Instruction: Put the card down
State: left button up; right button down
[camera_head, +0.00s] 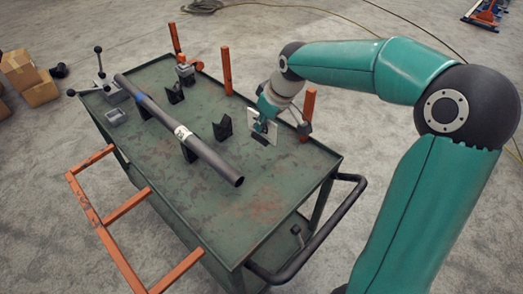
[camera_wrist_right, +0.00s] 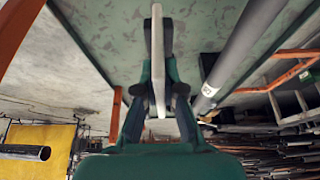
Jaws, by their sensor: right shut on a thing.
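A white card (camera_head: 274,132) stands upright over the right part of the green cart top, in the head view. My right gripper (camera_head: 264,121) is shut on it. In the right wrist view the card (camera_wrist_right: 157,62) shows nearly edge-on as a pale strip, gripped between the two dark fingers (camera_wrist_right: 157,85). A small dark piece (camera_head: 260,139) lies at the card's lower edge; I cannot tell whether the card touches it or the cart top. My left gripper is in neither view.
A grey pipe (camera_head: 205,150) lies across black supports on the green cart (camera_head: 250,205). Another black V-block (camera_head: 222,130) stands left of the card, and orange posts (camera_head: 227,70) rise behind. The cart top's front right is clear.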

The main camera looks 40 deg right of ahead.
aim_at(275, 145)
notch_tip(275, 145, down, 10)
jog(key=shift+b, duration=0.55)
jog(key=shift+f, duration=0.15)
jog(key=c, duration=1.3)
grip_release()
jog(key=p+v, duration=0.1)
jog(key=v, duration=1)
jog(key=shift+s+r, duration=0.1)
jog(key=shift+r, duration=0.25)
jog(key=shift+s+r, duration=0.2)
jog(key=shift+r, duration=0.05)
